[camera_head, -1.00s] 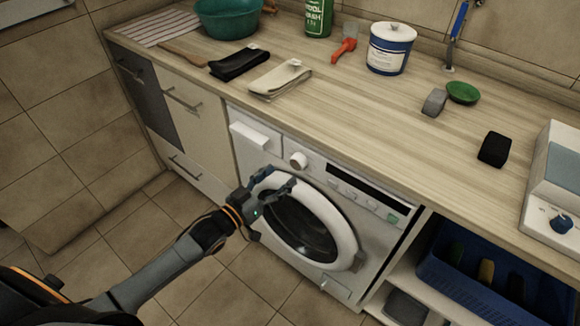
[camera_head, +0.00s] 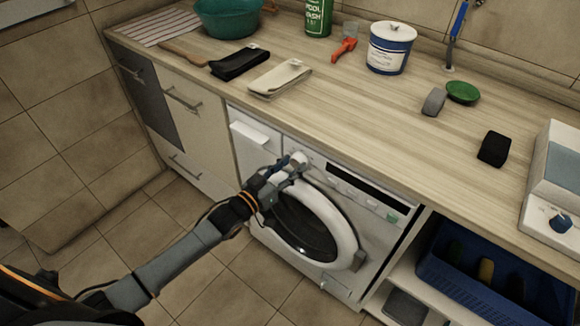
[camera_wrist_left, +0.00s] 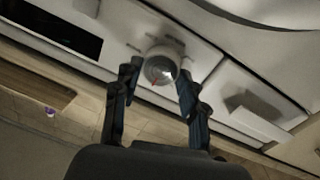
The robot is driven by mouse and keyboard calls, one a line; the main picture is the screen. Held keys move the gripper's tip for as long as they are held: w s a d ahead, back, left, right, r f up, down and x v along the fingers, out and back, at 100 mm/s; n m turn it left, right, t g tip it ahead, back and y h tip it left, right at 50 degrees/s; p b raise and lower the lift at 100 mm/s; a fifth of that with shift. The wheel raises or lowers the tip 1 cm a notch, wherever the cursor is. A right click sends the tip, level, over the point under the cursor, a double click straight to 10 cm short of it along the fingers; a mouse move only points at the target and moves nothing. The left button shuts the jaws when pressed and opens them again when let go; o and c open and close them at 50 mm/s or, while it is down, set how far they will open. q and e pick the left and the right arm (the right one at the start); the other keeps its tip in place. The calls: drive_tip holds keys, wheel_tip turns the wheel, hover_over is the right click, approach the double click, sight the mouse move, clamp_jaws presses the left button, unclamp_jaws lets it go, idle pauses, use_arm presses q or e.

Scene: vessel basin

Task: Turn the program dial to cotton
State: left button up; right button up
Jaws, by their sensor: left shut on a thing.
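The washing machine (camera_head: 257,202) stands under the counter with its round door closed. My left gripper (camera_head: 292,167) is at the dial. In the left wrist view its two dark fingers (camera_wrist_left: 158,78) stand on either side of the knob and are shut on it. The program labels around the dial are too small to read. My right gripper is not in view.
The detergent drawer (camera_head: 255,136) is left of the dial, the dark display (camera_head: 352,182) to its right. The wooden counter (camera_head: 390,130) overhangs above, holding folded cloths (camera_head: 280,78) and a tub (camera_head: 390,48). A blue crate (camera_head: 480,282) sits in the right shelf.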

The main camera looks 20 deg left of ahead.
use_arm(q)
drive_tip(key=shift+m, duration=0.3)
drive_tip(key=m+p, duration=0.2)
drive_tip(key=m, duration=0.1)
drive_tip(key=shift+r+m, duration=0.15)
drive_tip(key=shift+m, duration=0.15)
drive_tip(key=m, duration=0.3)
drive_tip(key=shift+d+y+p, duration=0.1)
drive_tip(key=shift+y+p, duration=0.2)
drive_tip(key=shift+m, duration=0.6)
drive_tip(key=o, duration=1.1)
drive_tip(key=shift+o, duration=0.2)
drive_tip(key=shift+s, duration=0.15)
